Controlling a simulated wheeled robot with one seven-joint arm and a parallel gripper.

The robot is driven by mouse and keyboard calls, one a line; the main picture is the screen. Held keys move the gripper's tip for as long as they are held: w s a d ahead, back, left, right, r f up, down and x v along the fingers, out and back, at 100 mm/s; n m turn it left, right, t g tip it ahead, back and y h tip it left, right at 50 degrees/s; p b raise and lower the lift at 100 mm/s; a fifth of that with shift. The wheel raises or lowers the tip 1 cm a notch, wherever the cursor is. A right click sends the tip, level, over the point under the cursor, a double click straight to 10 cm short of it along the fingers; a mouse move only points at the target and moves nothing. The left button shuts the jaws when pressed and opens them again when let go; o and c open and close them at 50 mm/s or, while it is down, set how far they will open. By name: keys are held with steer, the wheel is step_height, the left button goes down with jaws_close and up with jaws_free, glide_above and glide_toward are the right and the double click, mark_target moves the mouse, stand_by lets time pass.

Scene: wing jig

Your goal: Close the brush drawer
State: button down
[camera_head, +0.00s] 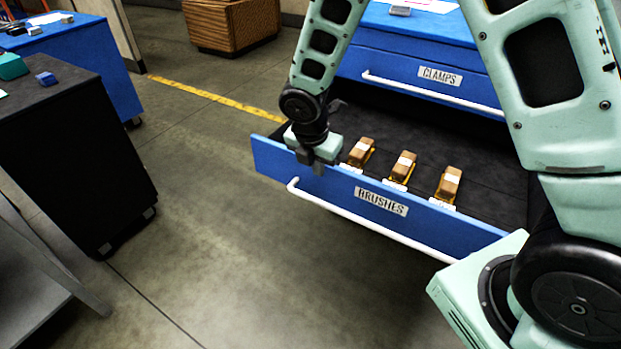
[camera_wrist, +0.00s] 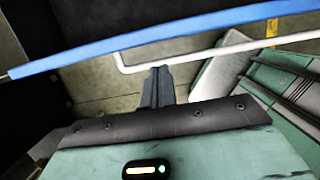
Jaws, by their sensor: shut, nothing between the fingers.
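The brush drawer (camera_head: 274,163) is pulled well out of the blue cabinet. Its blue front carries a BRUSHES label (camera_head: 381,201) and a white bar handle (camera_head: 335,209). Several brushes with wooden blocks (camera_head: 404,166) lie inside on the dark floor. My gripper (camera_head: 318,170) is at the left end of the drawer front, close to its top edge; I cannot tell if it touches. In the wrist view the shut, empty fingers (camera_wrist: 157,85) point toward the white handle (camera_wrist: 190,55) and the blue front edge (camera_wrist: 160,38).
The CLAMPS drawer (camera_head: 440,76) above is shut. A dark cart (camera_head: 75,150) and a blue cabinet (camera_head: 80,60) stand at the left, with a wooden crate (camera_head: 232,22) at the back. The floor (camera_head: 210,240) before the drawer's left part is clear. My own arm covers the right side.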

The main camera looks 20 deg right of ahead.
mark_target(322, 185)
steer(key=x, duration=0.8)
steer(key=shift+d+f, duration=0.1)
